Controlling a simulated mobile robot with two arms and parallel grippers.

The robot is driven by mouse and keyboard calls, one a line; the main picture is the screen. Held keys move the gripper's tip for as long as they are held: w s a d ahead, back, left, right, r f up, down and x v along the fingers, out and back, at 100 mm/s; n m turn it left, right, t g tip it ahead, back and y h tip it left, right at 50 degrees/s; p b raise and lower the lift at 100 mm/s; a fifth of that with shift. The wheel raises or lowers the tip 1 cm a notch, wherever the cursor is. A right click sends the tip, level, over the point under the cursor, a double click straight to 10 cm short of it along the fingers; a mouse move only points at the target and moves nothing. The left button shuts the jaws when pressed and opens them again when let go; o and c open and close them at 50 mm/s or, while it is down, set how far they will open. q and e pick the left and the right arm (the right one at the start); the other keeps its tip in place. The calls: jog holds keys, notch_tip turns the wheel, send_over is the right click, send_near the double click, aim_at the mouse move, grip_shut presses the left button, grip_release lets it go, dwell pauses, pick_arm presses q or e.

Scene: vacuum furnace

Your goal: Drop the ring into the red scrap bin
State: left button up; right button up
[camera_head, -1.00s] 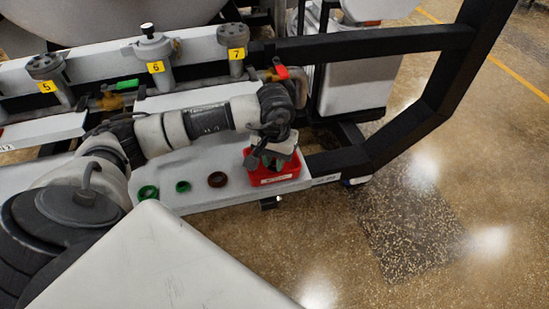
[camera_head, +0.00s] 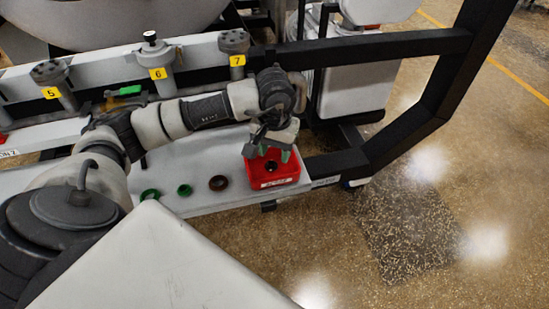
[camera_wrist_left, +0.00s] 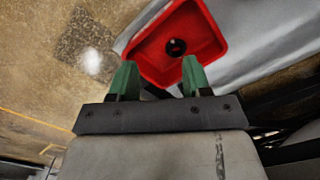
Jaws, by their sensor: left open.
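A small black ring (camera_head: 271,166) lies on the floor of the red scrap bin (camera_head: 289,174), which stands at the right end of the pale shelf. In the left wrist view the dark ring (camera_wrist_left: 176,47) shows inside the red bin (camera_wrist_left: 207,36), apart from the fingers. My left gripper (camera_head: 274,154) is just above the bin, with its green fingers pointing down. In the left wrist view, the left gripper (camera_wrist_left: 159,64) has its two green fingers spread, with nothing between them. My right gripper is not in view.
A green ring (camera_head: 149,194), a smaller green ring (camera_head: 184,189) and a brown ring (camera_head: 218,183) lie in a row on the shelf left of the bin. A black frame (camera_head: 420,110) rises right of the bin. Numbered grey fittings (camera_head: 158,65) stand behind.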

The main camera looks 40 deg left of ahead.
pick_arm(q)
notch_tip(320, 180, up, 8)
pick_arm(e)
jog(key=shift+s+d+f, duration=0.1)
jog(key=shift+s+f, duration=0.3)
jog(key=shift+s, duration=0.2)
pick_arm(q)
jog(key=shift+d, duration=0.1)
